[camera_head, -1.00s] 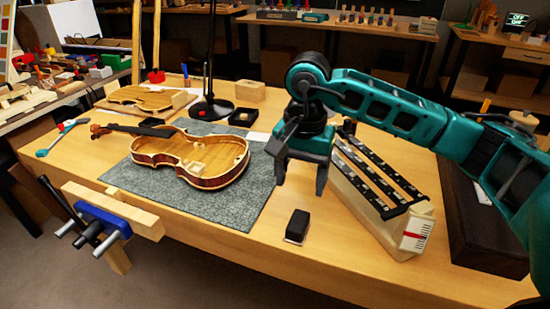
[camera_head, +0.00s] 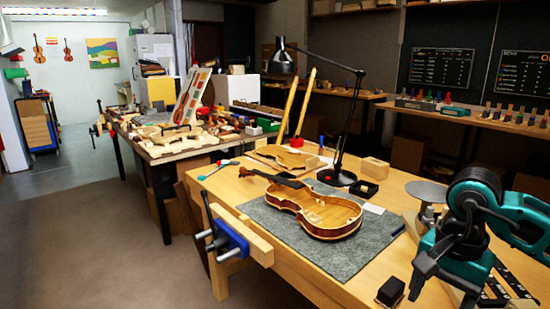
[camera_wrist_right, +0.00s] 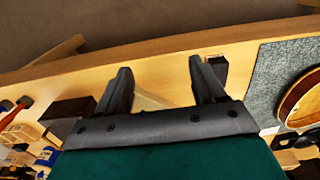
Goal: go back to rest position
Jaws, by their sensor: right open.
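My right gripper (camera_head: 440,285) is at the lower right of the head view, over the bench and to the right of a small black block (camera_head: 390,291). In the right wrist view its two dark fingers (camera_wrist_right: 163,82) are spread apart with nothing held between them. The black block (camera_wrist_right: 216,68) shows there behind the right-hand finger. The open violin body (camera_head: 322,214) lies on the grey mat (camera_head: 360,255), apart from the gripper. My left gripper is in neither view.
A bench vise (camera_head: 230,238) sticks out at the bench's front left edge. A black desk lamp (camera_head: 338,165) stands behind the violin. A black-slotted rack (camera_head: 515,282) lies partly hidden beside my right arm. The floor left of the bench is clear.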

